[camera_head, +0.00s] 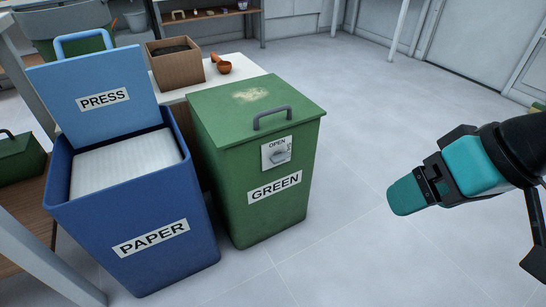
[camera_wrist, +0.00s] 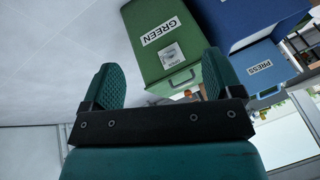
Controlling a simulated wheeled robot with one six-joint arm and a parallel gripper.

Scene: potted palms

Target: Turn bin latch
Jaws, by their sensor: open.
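The green bin (camera_head: 254,214), labelled GREEN, stands on the floor in the middle of the head view with its lid (camera_head: 250,97) down. A grey handle (camera_head: 271,116) is at the lid's front edge. The latch (camera_head: 278,156) is a small grey piece on a white plate marked OPEN, on the bin's front just below the lid. The wrist view shows the latch plate (camera_wrist: 172,55) upside down, between the fingers. My gripper (camera_head: 406,195) is open and empty, right of the bin and apart from it. Its two teal fingers (camera_wrist: 160,64) show in the wrist view.
A blue bin (camera_head: 150,262) labelled PAPER stands left of the green bin, its PRESS lid (camera_head: 95,112) raised and a white stack (camera_head: 125,163) inside.

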